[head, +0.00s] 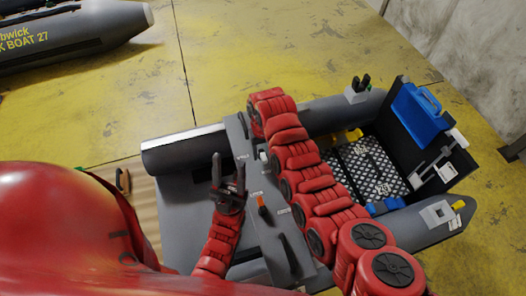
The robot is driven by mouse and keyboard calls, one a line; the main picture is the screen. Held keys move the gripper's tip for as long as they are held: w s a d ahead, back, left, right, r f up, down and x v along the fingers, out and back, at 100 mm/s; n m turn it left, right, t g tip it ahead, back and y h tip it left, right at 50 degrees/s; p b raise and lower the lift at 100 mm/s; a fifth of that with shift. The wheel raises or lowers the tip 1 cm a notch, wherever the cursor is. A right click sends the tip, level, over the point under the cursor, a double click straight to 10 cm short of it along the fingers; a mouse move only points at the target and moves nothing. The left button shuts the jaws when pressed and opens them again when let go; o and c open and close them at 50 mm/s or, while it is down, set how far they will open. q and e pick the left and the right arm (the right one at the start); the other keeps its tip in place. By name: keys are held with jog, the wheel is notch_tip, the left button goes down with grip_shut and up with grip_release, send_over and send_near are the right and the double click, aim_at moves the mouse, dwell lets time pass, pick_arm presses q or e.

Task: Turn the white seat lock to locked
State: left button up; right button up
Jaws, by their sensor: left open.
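A small white knob (264,156), which looks like the white seat lock, sits on the grey console seat (268,228) of the inflatable boat. It is partly covered by my right arm, and I cannot tell its setting. My left gripper (228,168) is open and empty, its two fingers pointing up the picture. It is left of the white knob and apart from it. My right arm crosses over the boat from the lower right, and its far end is above the top of the console. No fingers of my right gripper can be made out.
An orange-red lever (260,201) with small labels is on the console below the knob. A blue case (418,112) stands at the boat's right end, near a chequered floor (365,168). Another grey boat (80,35) lies upper left. Yellow floor (220,60) is clear behind.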

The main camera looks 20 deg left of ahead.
aim_at(263, 153)
jog(key=shift+r, duration=0.55)
notch_tip(263, 153, up, 3)
jog(key=shift+a+r+b, duration=0.1)
jog(key=shift+r+b, duration=0.05)
jog(key=shift+b, duration=0.75)
notch_tip(263, 153, up, 13)
jog(key=p, duration=0.2)
